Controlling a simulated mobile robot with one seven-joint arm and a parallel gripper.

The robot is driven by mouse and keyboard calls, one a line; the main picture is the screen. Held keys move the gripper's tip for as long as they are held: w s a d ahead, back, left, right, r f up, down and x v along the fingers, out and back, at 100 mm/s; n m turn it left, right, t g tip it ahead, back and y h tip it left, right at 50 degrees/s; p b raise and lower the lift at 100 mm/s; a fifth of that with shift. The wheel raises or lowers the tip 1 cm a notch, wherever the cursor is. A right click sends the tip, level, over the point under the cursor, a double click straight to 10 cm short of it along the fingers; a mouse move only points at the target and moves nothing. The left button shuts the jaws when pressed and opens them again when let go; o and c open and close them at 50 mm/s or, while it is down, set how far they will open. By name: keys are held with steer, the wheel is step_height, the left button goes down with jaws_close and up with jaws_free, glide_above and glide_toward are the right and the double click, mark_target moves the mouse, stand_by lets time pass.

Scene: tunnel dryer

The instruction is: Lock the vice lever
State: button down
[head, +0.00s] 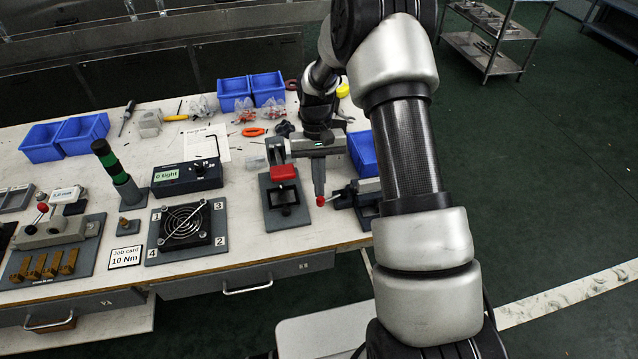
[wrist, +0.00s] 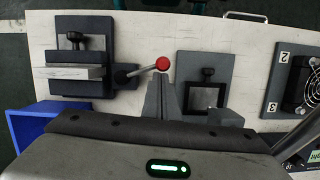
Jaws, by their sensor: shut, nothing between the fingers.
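The vice (head: 366,199) is a dark grey block on a base plate near the front right edge of the bench. In the wrist view the vice (wrist: 82,52) is at the upper left, with a pale bar (wrist: 75,73) at its jaws. Its lever (wrist: 140,71) is a short rod sticking out sideways, ending in a red ball knob (wrist: 162,63). The knob also shows in the head view (head: 320,201). My gripper (head: 319,190) is shut and empty, pointing down. In the wrist view its fingertips (wrist: 160,82) are right beside the knob; I cannot tell whether they touch it.
A fixture with a red block (head: 284,173) stands close to the left of my gripper. A blue bin (head: 362,152) sits behind the vice. A fan on a plate (head: 184,225) and a meter box (head: 187,177) are further left. The bench front edge is close.

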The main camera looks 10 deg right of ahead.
steer(key=shift+s, duration=0.15)
steer(key=s+n, duration=0.1)
steer(key=n, duration=0.1)
steer(key=s+n+h, duration=0.1)
steer(key=n, duration=0.1)
steer(key=shift+s+d, duration=0.1)
steer(key=shift+s, duration=0.05)
steer(key=n, duration=0.1)
steer(key=s+n, duration=0.1)
steer(key=n, duration=0.1)
steer(key=shift+s+d+h, duration=0.2)
steer(key=shift+d+h, duration=0.1)
steer(key=shift+d, duration=0.1)
steer(key=n, duration=0.1)
steer(key=s+d+n, duration=0.1)
steer(key=shift+s+n+t+h+p, duration=0.1)
steer(key=shift+n+t+h+p, duration=0.2)
steer(key=shift+t, duration=0.1)
steer(key=n, duration=0.1)
steer(key=s+d+n, duration=0.1)
steer(key=shift+d+n, duration=0.15)
steer(key=shift+n, duration=0.25)
steer(key=shift+s+d, duration=0.1)
steer(key=shift+d, duration=0.25)
